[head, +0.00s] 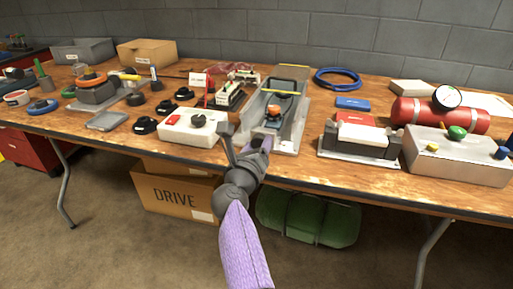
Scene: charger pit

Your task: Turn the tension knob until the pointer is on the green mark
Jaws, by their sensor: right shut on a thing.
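My right gripper (245,140) is at the table's front edge, between a white box (184,134) and a grey metal trough (293,116). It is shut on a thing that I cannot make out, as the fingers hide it. The white box carries a red switch (173,120) and a black knob (198,121), just left of the gripper and apart from it. An orange and black piece (272,112) sits inside the trough. I cannot tell which part is the tension knob, and no pointer or green mark shows clearly. My left gripper is not in view.
A black and white fixture (358,143) and a silver box (459,160) with a green knob (457,132) stand to the right. A red cylinder (411,111) with a gauge (447,96) lies behind. Several dark knobs and tools crowd the left. A grey wall closes the back.

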